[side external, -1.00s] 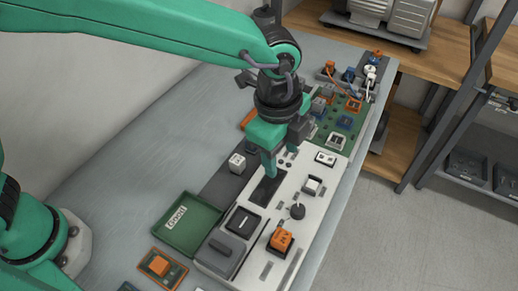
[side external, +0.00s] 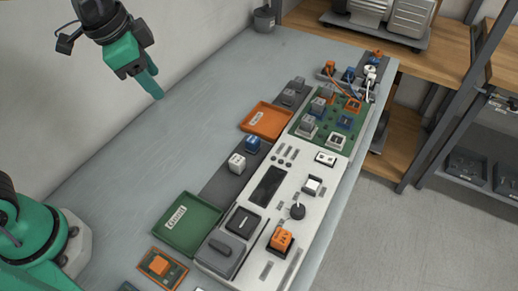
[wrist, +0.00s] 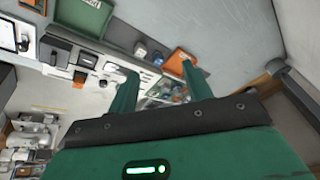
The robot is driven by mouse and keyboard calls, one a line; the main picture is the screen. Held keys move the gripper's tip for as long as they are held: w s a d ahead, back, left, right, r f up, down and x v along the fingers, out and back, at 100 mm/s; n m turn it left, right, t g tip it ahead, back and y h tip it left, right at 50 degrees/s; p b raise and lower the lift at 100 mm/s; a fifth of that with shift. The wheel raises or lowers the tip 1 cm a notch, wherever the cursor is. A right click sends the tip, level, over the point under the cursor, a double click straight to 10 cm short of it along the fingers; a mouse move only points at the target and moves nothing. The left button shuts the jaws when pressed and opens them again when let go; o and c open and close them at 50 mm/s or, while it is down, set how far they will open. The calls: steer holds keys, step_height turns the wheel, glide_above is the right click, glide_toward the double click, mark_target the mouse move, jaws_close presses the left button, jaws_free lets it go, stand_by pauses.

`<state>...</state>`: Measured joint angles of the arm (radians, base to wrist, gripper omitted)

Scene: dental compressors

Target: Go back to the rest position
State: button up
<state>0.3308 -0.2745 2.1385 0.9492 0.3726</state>
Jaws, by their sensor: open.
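My gripper (side external: 150,82) is raised at the upper left in the side view, over the bare bench near the wall and well clear of the panel. Its green fingers (wrist: 160,85) stand apart in the wrist view with nothing between them. The white control panel (side external: 285,193) lies on the bench with a dark screen, a black knob (side external: 297,211) and an orange block (side external: 281,239). A white cube (side external: 237,162) and a blue cube (side external: 253,145) stand on the dark grey strip beside it.
A green tray (side external: 187,222) and an orange tray (side external: 265,119) lie along the strip. A green board (side external: 322,120) with several coloured blocks is at the panel's far end. The left of the bench (side external: 150,140) is clear.

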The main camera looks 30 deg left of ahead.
steer(key=s+a+f+n+t+y, duration=0.1)
steer(key=s+a+n+t, duration=0.1)
steer(key=s+a+n, duration=0.6)
steer(key=shift+s+a+f, duration=0.25)
steer(key=shift+s+a, duration=0.35)
steer(key=shift+a, duration=0.85)
